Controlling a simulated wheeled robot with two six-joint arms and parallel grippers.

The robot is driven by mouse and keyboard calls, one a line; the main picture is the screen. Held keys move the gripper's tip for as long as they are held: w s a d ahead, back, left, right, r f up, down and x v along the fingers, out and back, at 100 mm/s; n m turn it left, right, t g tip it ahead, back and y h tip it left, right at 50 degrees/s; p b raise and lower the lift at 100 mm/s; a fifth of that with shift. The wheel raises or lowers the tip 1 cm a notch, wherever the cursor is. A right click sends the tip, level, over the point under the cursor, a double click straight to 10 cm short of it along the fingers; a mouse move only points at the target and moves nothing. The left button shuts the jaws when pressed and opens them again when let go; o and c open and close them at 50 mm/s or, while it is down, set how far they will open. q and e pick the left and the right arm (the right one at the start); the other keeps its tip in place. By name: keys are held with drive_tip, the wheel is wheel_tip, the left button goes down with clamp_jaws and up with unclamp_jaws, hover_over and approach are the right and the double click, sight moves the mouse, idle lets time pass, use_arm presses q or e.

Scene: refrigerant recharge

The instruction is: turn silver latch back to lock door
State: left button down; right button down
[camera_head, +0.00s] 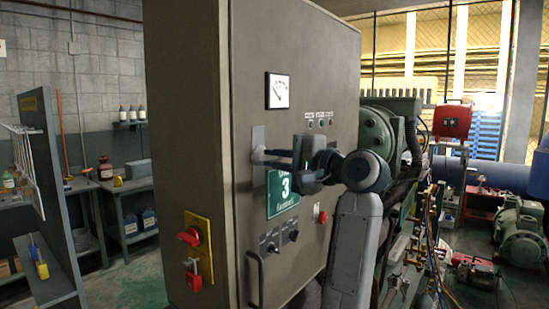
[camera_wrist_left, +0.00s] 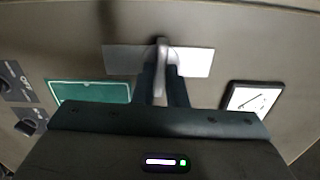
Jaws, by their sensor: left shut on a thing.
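The silver latch sits on the front door (camera_head: 245,240) of the tall grey cabinet, with its pale metal plate (camera_head: 258,138) near the door's left edge. In the left wrist view the plate (camera_wrist_left: 196,62) lies across the top middle, and the latch handle (camera_wrist_left: 161,52) stands out from it. My left gripper (camera_head: 262,155) is at the plate, shut on the latch handle; its two dark fingers (camera_wrist_left: 163,80) lie either side of it. The door looks flush with the cabinet. The fingers and wrist hide part of the plate. My right gripper is not in view.
A gauge (camera_head: 277,91) is above the latch and a green number 3 sign (camera_head: 284,191) below it. Machinery with hoses (camera_head: 425,215) crowds the right.

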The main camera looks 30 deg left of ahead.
use_arm(q)
drive_tip(key=m, duration=0.4)
drive_tip(key=m+p, duration=0.1)
drive_tip(key=m, duration=0.2)
drive_tip(key=shift+m+p, duration=0.3)
drive_tip(key=shift+m, duration=0.5)
